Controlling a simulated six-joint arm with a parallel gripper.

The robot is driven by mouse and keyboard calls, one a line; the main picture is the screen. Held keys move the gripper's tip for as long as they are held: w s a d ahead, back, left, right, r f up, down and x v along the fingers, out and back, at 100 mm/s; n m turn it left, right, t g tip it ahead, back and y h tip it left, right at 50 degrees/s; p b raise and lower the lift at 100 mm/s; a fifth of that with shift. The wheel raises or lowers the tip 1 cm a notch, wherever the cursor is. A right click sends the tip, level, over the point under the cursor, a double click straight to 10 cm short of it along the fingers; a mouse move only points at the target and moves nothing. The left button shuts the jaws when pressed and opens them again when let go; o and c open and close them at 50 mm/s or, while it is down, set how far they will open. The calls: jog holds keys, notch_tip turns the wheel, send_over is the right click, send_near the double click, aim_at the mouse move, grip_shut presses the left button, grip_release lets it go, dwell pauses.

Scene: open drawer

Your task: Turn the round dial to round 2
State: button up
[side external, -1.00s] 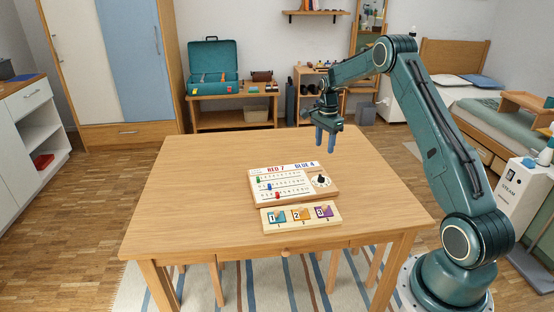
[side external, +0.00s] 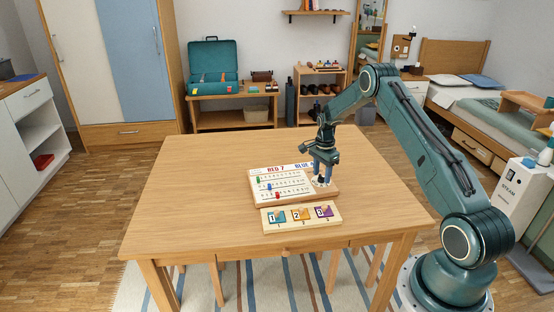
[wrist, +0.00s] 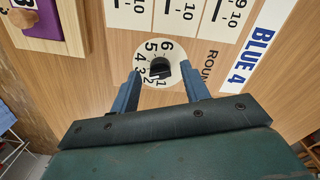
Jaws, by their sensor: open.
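The round dial is a white disc (wrist: 148,58) printed with numbers 1 to 6, with a black knob (wrist: 161,67) at its centre. I cannot tell for sure which number the knob's mark points at. The dial sits at the right end of the wooden score board (side external: 262,200), under my gripper. My gripper (wrist: 161,71) is open, with one blue finger on each side of the knob in the wrist view. I cannot tell whether the fingers touch it. In the side view, my gripper (side external: 323,172) points down and hides most of the dial.
The board carries number rows with green, blue and red (side external: 278,195) sliders, and a "BLUE 4" label (wrist: 251,58). In front lies a block with three numbered picture tiles (side external: 301,214). The rest of the wooden table (side external: 200,190) is clear.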

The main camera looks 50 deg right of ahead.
jog(key=shift+f, duration=0.15)
jog(key=c, duration=1)
jog(key=shift+n, duration=0.5)
jog(key=n, duration=0.2)
jog(key=shift+n, duration=0.3)
jog(key=n, duration=0.4)
